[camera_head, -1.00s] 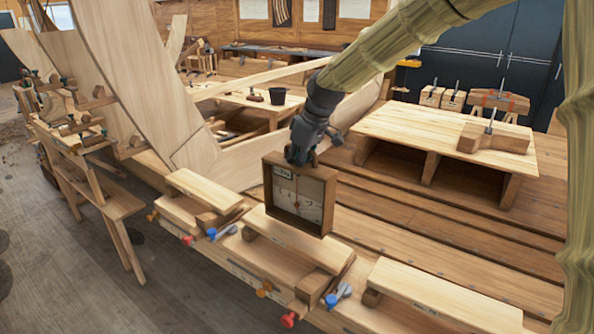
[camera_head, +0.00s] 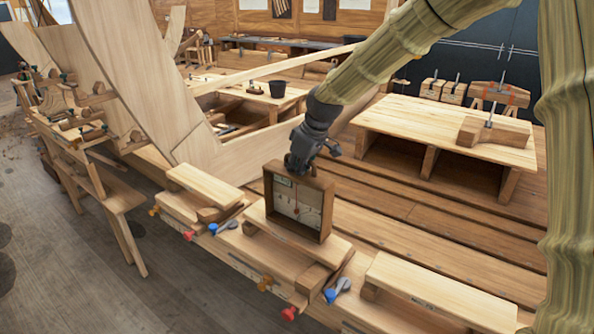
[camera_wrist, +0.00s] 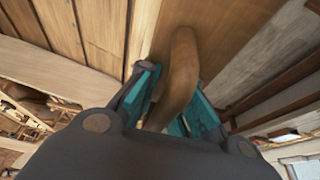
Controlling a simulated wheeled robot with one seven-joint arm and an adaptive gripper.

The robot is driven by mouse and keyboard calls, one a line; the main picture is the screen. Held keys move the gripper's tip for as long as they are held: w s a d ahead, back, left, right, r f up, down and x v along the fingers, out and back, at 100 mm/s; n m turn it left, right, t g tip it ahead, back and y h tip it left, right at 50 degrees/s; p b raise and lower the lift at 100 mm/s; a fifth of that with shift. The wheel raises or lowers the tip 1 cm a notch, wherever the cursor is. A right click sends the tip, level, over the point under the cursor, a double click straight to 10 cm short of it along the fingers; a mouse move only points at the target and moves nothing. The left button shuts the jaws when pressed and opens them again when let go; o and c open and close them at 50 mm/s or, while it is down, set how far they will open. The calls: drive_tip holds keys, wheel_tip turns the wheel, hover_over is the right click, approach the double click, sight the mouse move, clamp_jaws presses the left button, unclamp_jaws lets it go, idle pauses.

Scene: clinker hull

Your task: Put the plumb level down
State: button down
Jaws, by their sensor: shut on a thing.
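The plumb level (camera_head: 296,204) is a wooden box frame with a pale dial face and a red pointer. It hangs upright under my gripper (camera_head: 301,168), over the middle short plank (camera_head: 258,216) along the bench edge. Its lower edge is at or just above that plank; I cannot tell if they touch. In the wrist view, the teal fingers of my gripper (camera_wrist: 172,98) are shut on the level's curved brown handle (camera_wrist: 180,72). The dial face is hidden there.
More short planks stand to the left (camera_head: 204,185) and right (camera_head: 440,290), with coloured clamp knobs along the front edge. A low wooden platform (camera_head: 420,125) with a clamped block (camera_head: 495,132) is behind right. A tall curved hull plank (camera_head: 125,75) rises at left.

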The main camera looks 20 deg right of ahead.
drive_tip(key=shift+f, duration=0.1)
drive_tip(key=c, duration=1.6)
unclamp_jaws()
drive_tip(key=shift+o, duration=0.2)
drive_tip(key=shift+r, duration=0.55)
drive_tip(key=b+v, duration=0.4)
drive_tip(key=v, duration=0.7)
drive_tip(key=shift+s+d+r, duration=0.1)
drive_tip(key=shift+r, duration=0.25)
